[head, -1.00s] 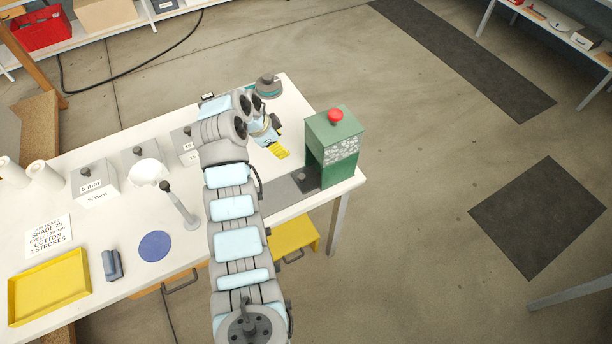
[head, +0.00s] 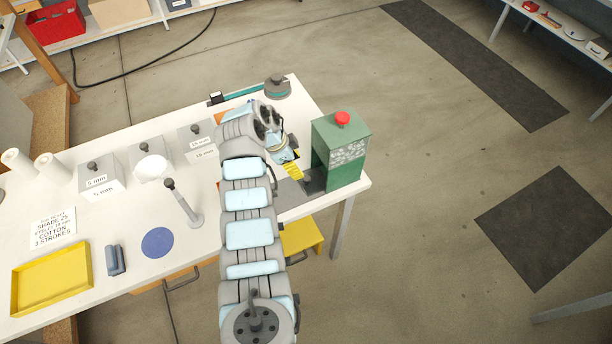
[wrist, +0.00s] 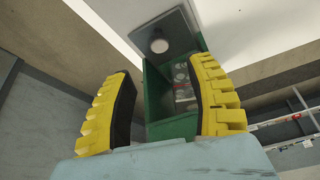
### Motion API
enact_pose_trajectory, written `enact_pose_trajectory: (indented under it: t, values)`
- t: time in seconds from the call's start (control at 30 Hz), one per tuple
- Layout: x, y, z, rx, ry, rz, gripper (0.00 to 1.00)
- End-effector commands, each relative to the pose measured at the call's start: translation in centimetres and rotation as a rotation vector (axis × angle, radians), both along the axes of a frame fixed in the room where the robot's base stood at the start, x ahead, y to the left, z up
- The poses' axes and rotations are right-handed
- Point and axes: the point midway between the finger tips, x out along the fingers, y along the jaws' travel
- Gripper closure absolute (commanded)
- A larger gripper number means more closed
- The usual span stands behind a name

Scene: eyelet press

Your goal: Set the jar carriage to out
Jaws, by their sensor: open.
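The green press (head: 341,158) with a red button on top stands at the right end of the white table. At its left foot is a small dark block with a knob (head: 313,181), on a dark grey plate (head: 287,194); this looks like the jar carriage. In the wrist view the grey plate with a round pale knob (wrist: 160,45) shows above the green press body (wrist: 172,128). My gripper (head: 296,172) has yellow fingers, spread apart and empty, just left of the press and close to the block. In the wrist view the fingers (wrist: 162,105) frame the press. Part of the plate is hidden by my arm.
Grey boxes with knobs (head: 98,176), a blue disc (head: 157,243), an upright lever (head: 184,204) and a yellow tray (head: 52,278) occupy the table's left. A grey round-topped thing (head: 277,87) stands at the back edge. A yellow stool (head: 301,236) is below the front edge.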

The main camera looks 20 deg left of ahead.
Motion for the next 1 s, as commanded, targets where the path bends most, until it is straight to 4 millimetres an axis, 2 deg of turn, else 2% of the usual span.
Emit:
enact_pose_trajectory:
  t: [0.23,0.6,1.0]
  values:
    - [0.5,-0.9,-2.5,0.0,0.002,0.0,0.44]
    - [1.1,-1.8,-5.4,0.0,0.002,0.0,0.44]
    - [1.6,-2.5,-7.4,0.0,0.0,0.001,0.44]
